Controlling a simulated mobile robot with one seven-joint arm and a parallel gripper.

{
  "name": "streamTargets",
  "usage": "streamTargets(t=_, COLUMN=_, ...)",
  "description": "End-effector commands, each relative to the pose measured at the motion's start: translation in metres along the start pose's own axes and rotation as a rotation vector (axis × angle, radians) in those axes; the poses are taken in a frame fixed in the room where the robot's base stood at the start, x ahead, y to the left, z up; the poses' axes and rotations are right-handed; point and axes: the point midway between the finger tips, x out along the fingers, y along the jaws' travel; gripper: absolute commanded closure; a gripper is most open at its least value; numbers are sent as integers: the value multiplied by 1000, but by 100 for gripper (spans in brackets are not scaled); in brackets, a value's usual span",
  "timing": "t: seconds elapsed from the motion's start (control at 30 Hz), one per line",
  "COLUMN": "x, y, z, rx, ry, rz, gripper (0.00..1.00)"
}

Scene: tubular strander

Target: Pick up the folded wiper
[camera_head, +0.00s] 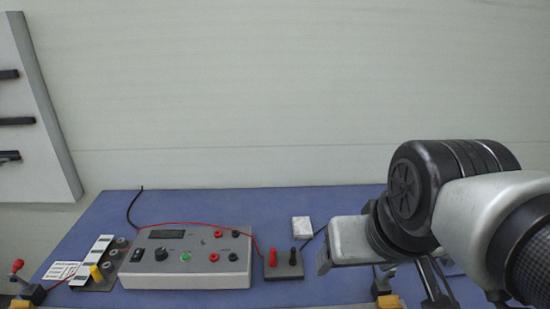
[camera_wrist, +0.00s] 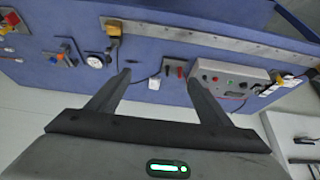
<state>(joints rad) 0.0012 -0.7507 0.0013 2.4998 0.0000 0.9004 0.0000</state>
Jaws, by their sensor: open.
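The folded wiper appears to be the small white square pad (camera_head: 302,227) lying on the blue bench mat, behind the small grey terminal block. It also shows in the wrist view as a small white patch (camera_wrist: 154,84). My gripper (camera_wrist: 158,77) is open with nothing between its fingers. In the wrist view the pad appears in the gap between the fingertips, but well beyond them. In the head view my arm comes in from the right, and its grey end link is just right of the pad.
A grey instrument box (camera_head: 187,257) with knobs and a red lead stands left of the pad. The terminal block (camera_head: 284,265) has red and black posts. A metal ruled strip (camera_wrist: 215,42) runs along the bench edge. The blue mat (camera_head: 270,200) behind the pad is clear.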

Motion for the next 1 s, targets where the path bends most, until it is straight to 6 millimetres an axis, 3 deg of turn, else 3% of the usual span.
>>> streamTargets(t=0.27, x=0, y=0, z=0, rx=0, ry=-1, rz=-1, gripper=27)
streamTargets(t=0.33, x=0, y=0, z=0, rx=0, ry=-1, rz=-1, gripper=23)
streamTargets(t=0.47, x=5, y=1, z=-12, rx=-1, ry=-7, rz=4, gripper=23)
streamTargets(t=0.57, x=15, y=2, z=-37, rx=-4, ry=-18, rz=14, gripper=23)
streamTargets(t=0.77, x=61, y=3, z=-115, rx=-17, ry=-41, rz=33, gripper=23)
streamTargets(t=1.0, x=152, y=3, z=-198, rx=-25, ry=-68, rz=33, gripper=23)
